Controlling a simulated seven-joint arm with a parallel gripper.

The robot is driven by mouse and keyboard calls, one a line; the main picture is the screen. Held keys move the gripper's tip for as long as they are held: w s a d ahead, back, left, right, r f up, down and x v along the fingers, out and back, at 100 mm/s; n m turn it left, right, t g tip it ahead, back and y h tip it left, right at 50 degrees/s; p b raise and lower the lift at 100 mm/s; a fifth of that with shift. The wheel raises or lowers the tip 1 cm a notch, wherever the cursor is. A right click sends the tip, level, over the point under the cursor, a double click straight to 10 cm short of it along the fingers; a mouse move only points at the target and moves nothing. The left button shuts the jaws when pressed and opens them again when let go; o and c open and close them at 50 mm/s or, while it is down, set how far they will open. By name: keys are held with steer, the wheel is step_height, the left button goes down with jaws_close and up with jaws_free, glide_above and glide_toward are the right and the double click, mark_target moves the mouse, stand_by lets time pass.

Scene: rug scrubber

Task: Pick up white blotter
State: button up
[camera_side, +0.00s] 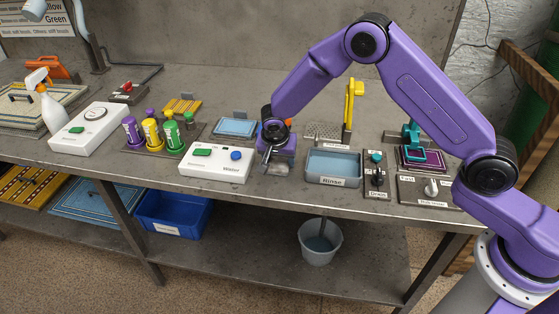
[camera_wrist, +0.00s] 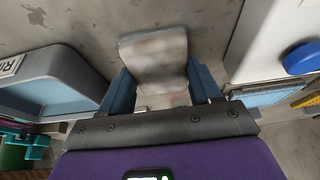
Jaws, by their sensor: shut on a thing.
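The white blotter (camera_wrist: 154,58) is a pale, rounded pad with faint brownish stains. In the wrist view it sits between the two blue fingers of my gripper (camera_wrist: 162,86), which are shut on it. In the side view my gripper (camera_side: 268,154) points down at the bench, between the white Water box (camera_side: 216,162) and the blue Rinse tray (camera_side: 333,167). The blotter is too small and covered to make out clearly there. I cannot tell whether it touches the bench.
The Rinse tray also shows close by in the wrist view (camera_wrist: 62,82). Purple, yellow and green bottles (camera_side: 151,134) stand left of the Water box. A small lever panel (camera_side: 376,180) and a purple framed pad (camera_side: 422,158) are at right. The front bench strip is clear.

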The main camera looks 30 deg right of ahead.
mark_target(280, 161)
steer(key=shift+r, duration=0.1)
steer(key=shift+r, duration=0.2)
step_height(280, 161, up, 3)
steer(key=shift+s+r, duration=0.1)
steer(key=shift+r, duration=0.1)
steer(key=s+d+r, duration=0.3)
steer(key=s+r, duration=0.6)
steer(key=s, duration=0.4)
steer(key=shift+s+d+r, duration=0.15)
steer(key=shift+s+d, duration=0.05)
steer(key=shift+d, duration=0.05)
steer(key=o, duration=0.5)
steer(key=shift+c, duration=0.2)
steer(key=c, duration=0.4)
